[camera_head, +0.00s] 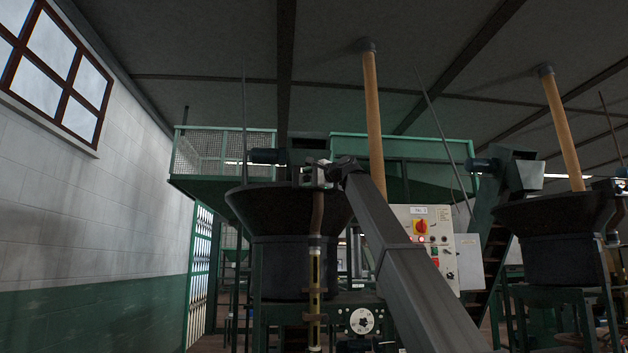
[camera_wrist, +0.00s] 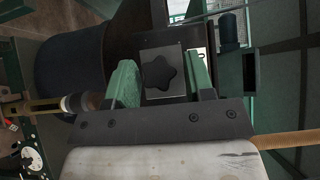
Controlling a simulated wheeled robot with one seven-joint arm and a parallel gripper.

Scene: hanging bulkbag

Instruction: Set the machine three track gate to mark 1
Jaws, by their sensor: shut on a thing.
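The machine in the middle of the head view has a dark hopper (camera_head: 280,208) and a control panel (camera_head: 418,228) whose small label looks like "No 3". My gripper (camera_head: 316,174) is at the hopper's front rim. In the wrist view my gripper (camera_wrist: 163,85) has its two green fingers either side of a dark square block with a black star knob (camera_wrist: 161,72), the apparent gate piece, and is shut on it. A white strip (camera_wrist: 197,52) with a dark marking lies behind the right finger; its marks are too small to read.
A second hopper (camera_head: 560,215) stands at the right. A green railed platform (camera_head: 225,155) is behind.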

